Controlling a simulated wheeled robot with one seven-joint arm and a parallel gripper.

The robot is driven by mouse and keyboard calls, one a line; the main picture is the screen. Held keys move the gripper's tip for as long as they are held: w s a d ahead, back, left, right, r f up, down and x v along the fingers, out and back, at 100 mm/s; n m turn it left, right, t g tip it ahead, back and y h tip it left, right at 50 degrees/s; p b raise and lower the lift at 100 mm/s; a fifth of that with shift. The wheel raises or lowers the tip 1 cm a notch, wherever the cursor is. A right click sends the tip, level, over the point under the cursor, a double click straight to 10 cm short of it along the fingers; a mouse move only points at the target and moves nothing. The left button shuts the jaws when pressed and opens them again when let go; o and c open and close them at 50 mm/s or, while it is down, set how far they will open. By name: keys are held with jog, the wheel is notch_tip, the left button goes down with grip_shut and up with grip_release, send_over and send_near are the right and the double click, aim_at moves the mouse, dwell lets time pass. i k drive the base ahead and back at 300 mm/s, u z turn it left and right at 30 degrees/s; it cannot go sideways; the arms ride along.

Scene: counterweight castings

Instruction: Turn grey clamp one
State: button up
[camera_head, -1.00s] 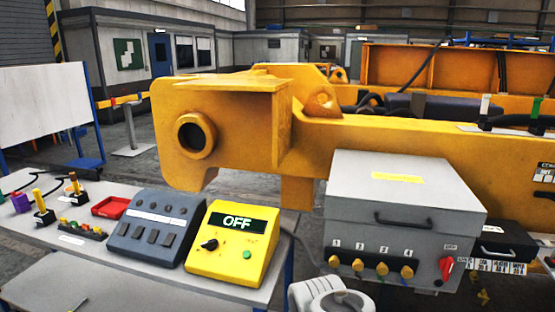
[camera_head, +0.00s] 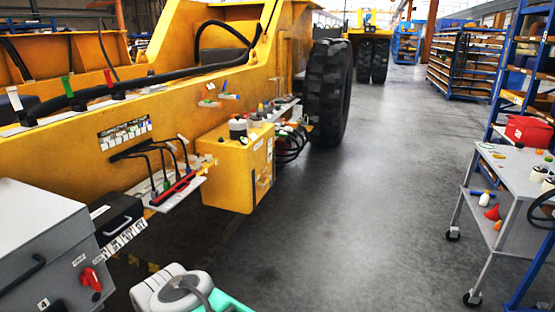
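A black hose runs along the top of the yellow machine frame (camera_head: 60,140). Several clamps with upright coloured handles sit along it: a whitish-grey one (camera_head: 14,99) at the far left, a green one (camera_head: 66,87) and a red one (camera_head: 108,78). The pale one may be a grey clamp, but I see no number on it. A white and teal rounded part of my own arm (camera_head: 180,292) shows at the bottom edge. My gripper's fingers are not in view.
A grey box with a red knob (camera_head: 90,279) stands at the lower left, beside a black case (camera_head: 117,217). A yellow box (camera_head: 238,165) juts from the frame before a big tyre (camera_head: 328,92). A grey cart (camera_head: 518,170) stands right. The floor between is clear.

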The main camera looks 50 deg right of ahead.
aim_at(197, 165)
jog(key=z, duration=1.2)
jog(key=k, duration=0.45)
jog(key=z, duration=0.8)
jog(key=i, duration=1.45)
jog(key=u, duration=0.75)
jog(key=i, duration=0.8)
jog(key=u, duration=1.45)
jog(key=i, duration=0.5)
jog(key=u, duration=0.45)
